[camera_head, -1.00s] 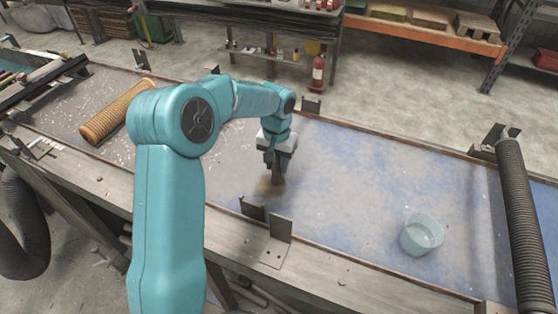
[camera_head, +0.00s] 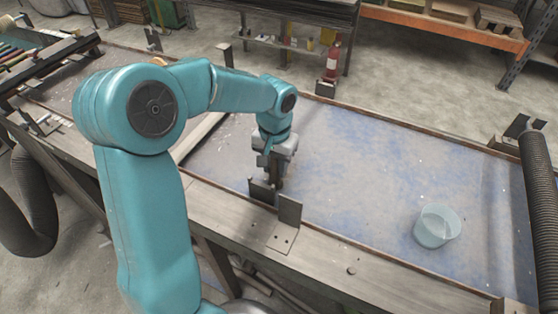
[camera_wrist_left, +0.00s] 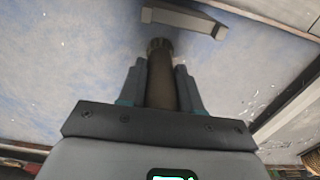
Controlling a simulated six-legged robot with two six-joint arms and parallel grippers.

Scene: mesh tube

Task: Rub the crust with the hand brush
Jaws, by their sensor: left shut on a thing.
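My left gripper (camera_head: 274,165) is shut on the brown handle of the hand brush (camera_wrist_left: 161,85), which points down toward the table. In the head view only a dark bit of the brush shows, behind the upright bracket plates (camera_head: 290,210) at the near edge. In the wrist view the handle stands between the fingers, with a pale grey bar beyond its end; I cannot tell whether that bar is part of the brush. I cannot make out the crust or whether the bristles touch it. My right gripper is not in view.
The blue-stained tabletop (camera_head: 365,175) is mostly clear. A translucent cup (camera_head: 437,226) stands at its right. A ribbed dark hose (camera_head: 546,200) runs along the right end. White flecks and a pale strip (camera_head: 203,133) lie left of the gripper. A fire extinguisher (camera_head: 332,62) stands behind.

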